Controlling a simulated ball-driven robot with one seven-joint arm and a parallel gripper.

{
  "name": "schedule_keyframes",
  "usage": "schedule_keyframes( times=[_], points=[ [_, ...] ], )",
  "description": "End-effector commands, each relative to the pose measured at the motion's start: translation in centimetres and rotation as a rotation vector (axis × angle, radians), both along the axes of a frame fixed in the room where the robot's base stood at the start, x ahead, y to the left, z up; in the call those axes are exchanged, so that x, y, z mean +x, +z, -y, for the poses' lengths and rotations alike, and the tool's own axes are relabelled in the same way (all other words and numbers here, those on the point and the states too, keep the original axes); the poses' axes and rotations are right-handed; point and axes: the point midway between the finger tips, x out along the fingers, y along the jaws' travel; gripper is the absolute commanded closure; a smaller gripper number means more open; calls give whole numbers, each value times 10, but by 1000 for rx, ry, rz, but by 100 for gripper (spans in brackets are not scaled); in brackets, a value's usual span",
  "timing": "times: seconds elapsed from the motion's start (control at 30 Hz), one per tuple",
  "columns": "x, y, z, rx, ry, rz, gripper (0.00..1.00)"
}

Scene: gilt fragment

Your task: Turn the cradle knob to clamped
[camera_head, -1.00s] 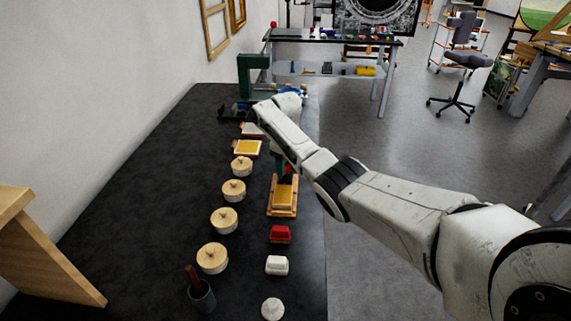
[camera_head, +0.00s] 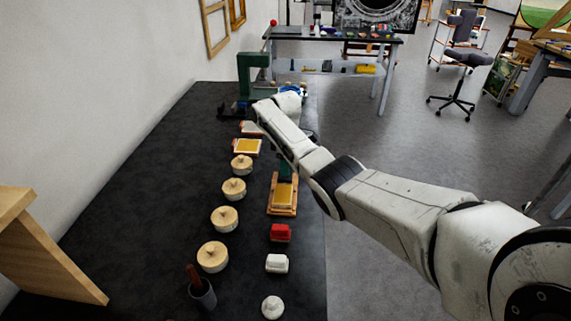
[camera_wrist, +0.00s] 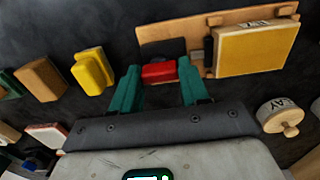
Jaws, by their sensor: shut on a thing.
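The cradle is a wooden board (camera_wrist: 190,27) carrying a yellow panel with a label (camera_wrist: 255,48). In the head view the cradle (camera_head: 283,211) lies on the black bench, partly behind my arm. A red block-like piece, apparently the knob (camera_wrist: 159,72), sits at the cradle's near edge in the wrist view. My gripper (camera_wrist: 160,73) has its two teal fingers on either side of this red piece, shut on it. In the head view only a bit of teal of my gripper (camera_head: 285,168) shows below the arm. The knob's setting is not readable.
Yellow (camera_wrist: 92,70) and brown (camera_wrist: 40,79) blocks lie left of the gripper in the wrist view. A lidded round jar (camera_wrist: 280,118) stands at right. In the head view, several jars, a red dish (camera_head: 280,233) and a white dish (camera_head: 277,264) line the bench.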

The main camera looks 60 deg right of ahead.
Motion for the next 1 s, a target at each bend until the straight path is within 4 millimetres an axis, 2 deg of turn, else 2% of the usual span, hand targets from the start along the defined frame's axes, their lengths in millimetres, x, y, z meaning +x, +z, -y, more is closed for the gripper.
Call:
schedule_keyframes(
  times=[0.4, 0.43, 0.6, 0.7, 1.0],
  points=[
    [2, 2, 0, -2, 7, 6, 86],
    [2, 2, 0, -2, 7, 6, 53],
    [1, 1, 0, -2, 6, 4, 37],
    [1, 1, 0, -1, 6, 3, 30],
    [1, 5, 0, -1, 5, 3, 30]
  ],
)
